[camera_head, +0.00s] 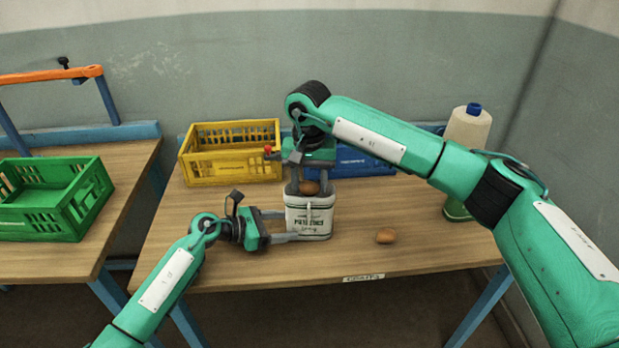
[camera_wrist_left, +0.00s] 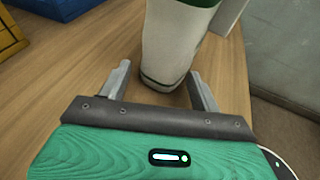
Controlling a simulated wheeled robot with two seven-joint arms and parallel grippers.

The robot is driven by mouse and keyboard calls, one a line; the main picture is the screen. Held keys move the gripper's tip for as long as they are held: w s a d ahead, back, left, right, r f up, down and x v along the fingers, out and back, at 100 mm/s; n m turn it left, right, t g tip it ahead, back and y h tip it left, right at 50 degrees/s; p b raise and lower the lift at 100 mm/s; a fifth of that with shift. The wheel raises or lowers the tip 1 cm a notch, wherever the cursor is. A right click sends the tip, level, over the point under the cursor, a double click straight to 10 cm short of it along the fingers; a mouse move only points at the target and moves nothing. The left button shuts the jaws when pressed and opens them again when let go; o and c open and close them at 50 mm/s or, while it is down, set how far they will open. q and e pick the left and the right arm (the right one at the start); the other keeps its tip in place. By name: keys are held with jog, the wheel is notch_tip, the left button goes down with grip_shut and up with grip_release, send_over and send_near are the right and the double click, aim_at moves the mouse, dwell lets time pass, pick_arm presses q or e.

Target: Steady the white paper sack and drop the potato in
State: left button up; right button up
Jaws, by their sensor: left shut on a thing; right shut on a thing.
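The white paper sack (camera_head: 310,222), with green bands and printing, stands upright near the middle of the table. My left gripper (camera_head: 289,226) is shut on its left side, low down. The left wrist view shows the lower part of the sack (camera_wrist_left: 172,50) just beyond and between the left fingertips (camera_wrist_left: 160,84). My right gripper (camera_head: 309,186) points down over the sack's mouth, shut on a brown potato (camera_head: 309,188). The potato is at the level of the sack's top edge; whether any of it is inside I cannot tell. The sack's inside is hidden.
A yellow crate (camera_head: 232,166) and a blue crate (camera_head: 358,165) stand behind. A bottle with a blue cap (camera_head: 467,132) stands at right. A green crate (camera_head: 40,222) is on the left table.

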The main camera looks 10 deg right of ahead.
jog(key=o, duration=0.9)
notch_tip(320, 180, up, 12)
jog(key=shift+a, duration=0.1)
dwell(0.3)
